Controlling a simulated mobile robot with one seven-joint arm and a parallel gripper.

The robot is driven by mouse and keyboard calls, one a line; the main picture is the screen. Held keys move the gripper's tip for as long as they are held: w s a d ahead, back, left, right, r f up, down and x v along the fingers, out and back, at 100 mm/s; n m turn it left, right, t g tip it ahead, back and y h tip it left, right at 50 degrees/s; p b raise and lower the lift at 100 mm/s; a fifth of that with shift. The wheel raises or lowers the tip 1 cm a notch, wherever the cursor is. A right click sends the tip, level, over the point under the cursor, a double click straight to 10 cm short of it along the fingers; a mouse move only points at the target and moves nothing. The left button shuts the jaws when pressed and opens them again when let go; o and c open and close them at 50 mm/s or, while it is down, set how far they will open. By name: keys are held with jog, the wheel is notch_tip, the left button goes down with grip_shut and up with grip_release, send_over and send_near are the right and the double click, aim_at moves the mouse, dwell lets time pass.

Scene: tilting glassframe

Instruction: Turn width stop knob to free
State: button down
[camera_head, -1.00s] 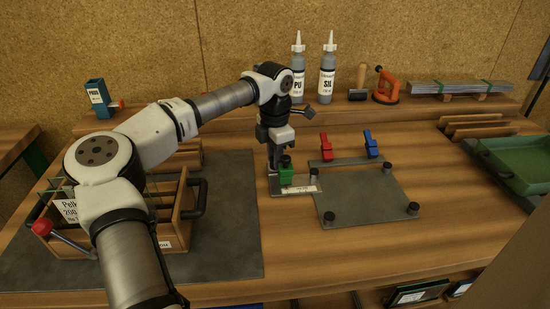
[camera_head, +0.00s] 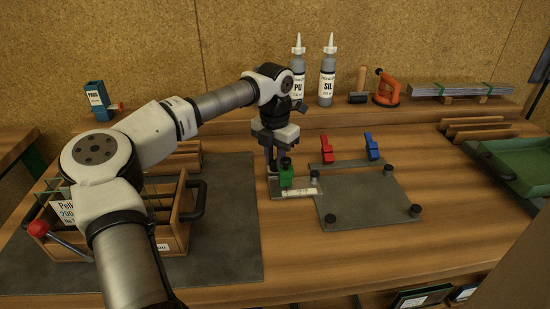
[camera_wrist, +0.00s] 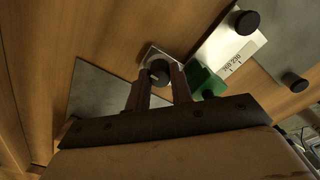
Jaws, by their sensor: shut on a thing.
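My gripper (camera_head: 271,168) points down at the left end of the grey plate with the white scale strip (camera_head: 303,190). A green block (camera_head: 287,177) with a black knob on top (camera_head: 286,160) stands just right of the fingers. It also shows in the wrist view (camera_wrist: 204,80), beside the printed scale. Any free or locked marking on the gripped knob is too small to tell.
A grey board (camera_head: 362,203) with black corner posts lies to the right. A red clamp (camera_head: 326,149) and a blue clamp (camera_head: 372,146) stand behind it. A wooden crate (camera_head: 173,236) is left, partly behind my arm. Bottles (camera_head: 327,84) stand on the back shelf. The front bench is clear.

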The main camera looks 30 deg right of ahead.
aim_at(275, 161)
jog(key=c, duration=1.2)
grip_release()
jog(key=shift+c, duration=0.2)
notch_tip(275, 161, up, 8)
jog(key=p, duration=0.5)
